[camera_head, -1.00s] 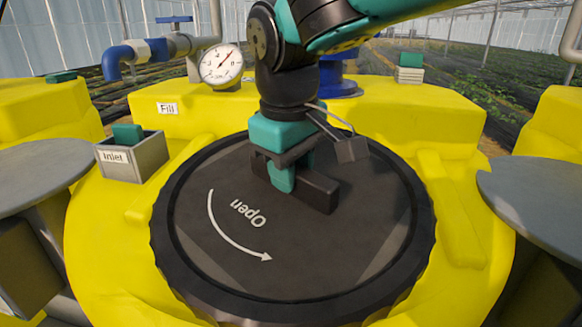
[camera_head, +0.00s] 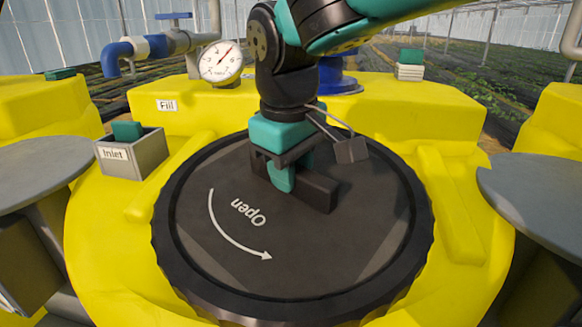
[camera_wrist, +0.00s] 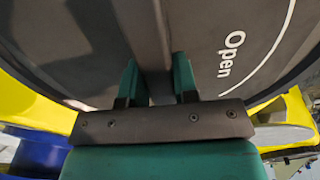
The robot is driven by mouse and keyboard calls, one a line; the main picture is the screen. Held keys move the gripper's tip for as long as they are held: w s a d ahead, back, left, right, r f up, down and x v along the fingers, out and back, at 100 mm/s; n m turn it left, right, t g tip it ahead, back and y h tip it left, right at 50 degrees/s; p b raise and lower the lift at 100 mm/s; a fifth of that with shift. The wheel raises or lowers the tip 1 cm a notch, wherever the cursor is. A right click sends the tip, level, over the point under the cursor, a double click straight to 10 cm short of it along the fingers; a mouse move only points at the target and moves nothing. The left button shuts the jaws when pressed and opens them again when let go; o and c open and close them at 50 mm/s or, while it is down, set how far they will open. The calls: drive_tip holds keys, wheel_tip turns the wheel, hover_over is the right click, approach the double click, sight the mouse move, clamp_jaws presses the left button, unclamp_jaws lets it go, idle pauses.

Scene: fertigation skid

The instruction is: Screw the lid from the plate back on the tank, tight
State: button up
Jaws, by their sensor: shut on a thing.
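The black round lid (camera_head: 330,262) with a ribbed rim, the word "Open" and a curved arrow lies over the top of the yellow tank (camera_head: 455,215). It looks about level; its seating at the rim cannot be seen. My gripper (camera_head: 283,180) is above the lid's middle, shut on the lid's raised bar handle (camera_head: 318,192). In the wrist view my gripper's teal fingers (camera_wrist: 158,85) stand on either side of the handle (camera_wrist: 148,35), with the lid (camera_wrist: 205,50) filling most of the view. The tank's opening is hidden under the lid.
Grey round plates stand at the left (camera_head: 35,172) and right (camera_head: 540,195), both bare where visible. A grey inlet box (camera_head: 135,157) with a teal block is left of the lid. A pressure gauge (camera_head: 221,62) and a blue pipe (camera_head: 125,52) stand behind.

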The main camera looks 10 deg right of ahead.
idle(0.8)
drive_tip(key=o, duration=1.3)
clamp_jaws()
drive_tip(key=shift+f+p, duration=0.1)
drive_tip(key=shift+p, duration=0.2)
